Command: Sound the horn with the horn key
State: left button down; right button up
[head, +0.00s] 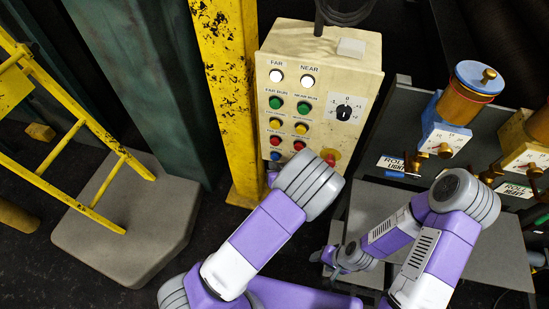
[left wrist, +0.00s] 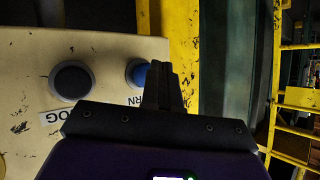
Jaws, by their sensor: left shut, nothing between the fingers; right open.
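The horn key is a round blue button (head: 276,155) at the lower left of the cream control box (head: 268,100). In the left wrist view the blue button (left wrist: 137,73) sits beside a partly covered label ending in "RN". My left gripper (left wrist: 162,68) is shut and empty, its fingertips right beside the blue button and overlapping its edge in the picture; I cannot tell whether they touch. In the head view my left wrist hides most of that gripper. My right gripper (head: 330,258) is open and empty, low in front of the grey bench.
A yellow post (head: 228,90) stands close left of the box. Several coloured buttons and a rotary switch (head: 344,112) share the panel, and a dark round button (left wrist: 72,81) is near the blue one. Brass valves (head: 445,150) stand at right. A yellow ladder (head: 75,130) is at left.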

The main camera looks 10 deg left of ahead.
pick_arm(q)
jog(key=shift+w, duration=0.55)
dwell(0.8)
jog(key=shift+s, duration=0.95)
jog(key=shift+s, duration=0.1)
jog(key=s, duration=0.5)
jog(key=shift+a+p, duration=0.1)
jog(key=shift+p, duration=0.25)
dwell(0.4)
